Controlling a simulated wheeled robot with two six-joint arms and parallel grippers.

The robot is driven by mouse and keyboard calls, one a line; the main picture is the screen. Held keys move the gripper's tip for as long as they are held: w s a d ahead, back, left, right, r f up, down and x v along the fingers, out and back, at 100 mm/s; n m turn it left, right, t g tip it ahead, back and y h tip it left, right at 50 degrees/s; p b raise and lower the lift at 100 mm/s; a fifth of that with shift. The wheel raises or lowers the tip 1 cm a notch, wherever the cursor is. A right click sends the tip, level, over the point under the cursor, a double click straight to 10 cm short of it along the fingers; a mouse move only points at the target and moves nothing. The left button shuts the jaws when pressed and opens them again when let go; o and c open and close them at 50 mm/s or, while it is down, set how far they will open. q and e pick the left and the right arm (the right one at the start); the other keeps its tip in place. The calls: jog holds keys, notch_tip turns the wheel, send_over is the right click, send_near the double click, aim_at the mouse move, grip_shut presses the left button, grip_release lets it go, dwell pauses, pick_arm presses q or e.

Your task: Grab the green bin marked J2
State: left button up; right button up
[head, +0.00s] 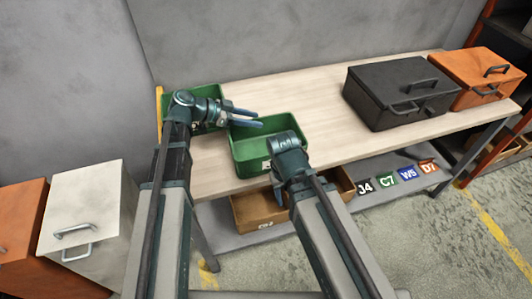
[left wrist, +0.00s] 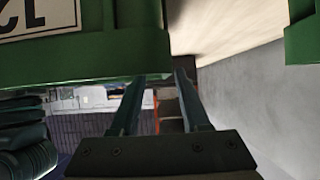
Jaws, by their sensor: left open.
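Two green bins stand at the left end of the table. The nearer green bin (head: 241,160) is open-topped and looks empty, with a small white front label too small to read. In the left wrist view, a green bin (left wrist: 110,45) fills the upper left; its cut-off, upside-down label looks like J2. The farther green bin (head: 178,95) is partly hidden behind my left arm. My left gripper (head: 261,118) is open and empty, its blue fingers above the nearer bin's back-left rim. I cannot tell whether they touch it. My right gripper's fingers are hidden; its arm ends over the nearer bin's right side.
A black case (head: 385,103) and an orange case (head: 468,93) stand at the table's right; the middle tabletop is clear. A brown bin (head: 247,214) and several coloured tags (head: 384,180) are on the shelf below. A white box (head: 95,205) stands at the left.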

pick_arm(q)
jog(key=shift+d+f, duration=0.15)
jog(key=shift+d, duration=0.1)
jog(key=b+x, duration=0.1)
jog(key=x, duration=0.1)
jog(key=b+x, duration=0.1)
jog(key=x, duration=0.1)
jog(key=shift+w+d+f, duration=0.15)
jog(key=shift+w+f, duration=0.1)
jog(key=shift+w, duration=0.2)
jog(key=shift+w+d+f+b, duration=0.1)
jog(key=shift+d+b, duration=0.2)
grip_shut()
dwell(0.8)
